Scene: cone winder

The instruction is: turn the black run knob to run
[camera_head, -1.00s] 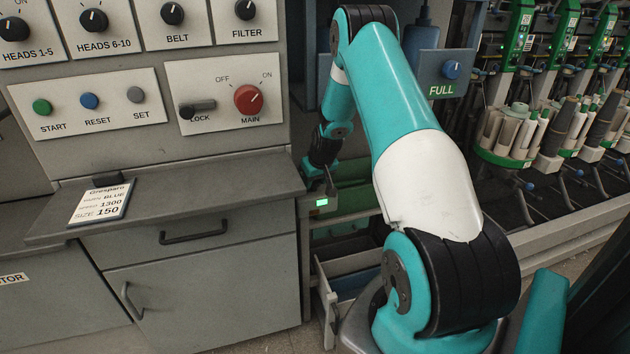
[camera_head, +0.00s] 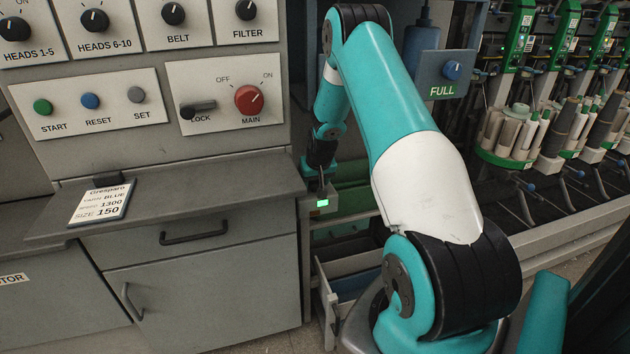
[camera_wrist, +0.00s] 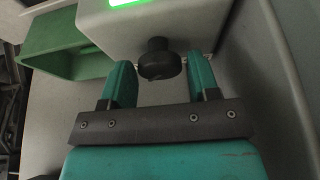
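The black run knob (camera_wrist: 158,62) sticks out from a grey box with a lit green display, in the upper middle of the wrist view. My gripper (camera_wrist: 160,75) is open, with one teal finger to the left of the knob and one to the right. Gaps show between the knob and both fingers. In the head view the box's green display (camera_head: 322,203) shows below my wrist, but the knob and fingertips cannot be made out there. The knob's pointer mark is not visible, so its setting cannot be told.
A green bin (camera_wrist: 68,42) stands beside the box in the wrist view. The grey cabinet's shelf (camera_head: 180,190) edges close to my wrist on the left. An open drawer (camera_head: 350,266) lies below, and a blue FULL panel (camera_head: 443,72) is to the right.

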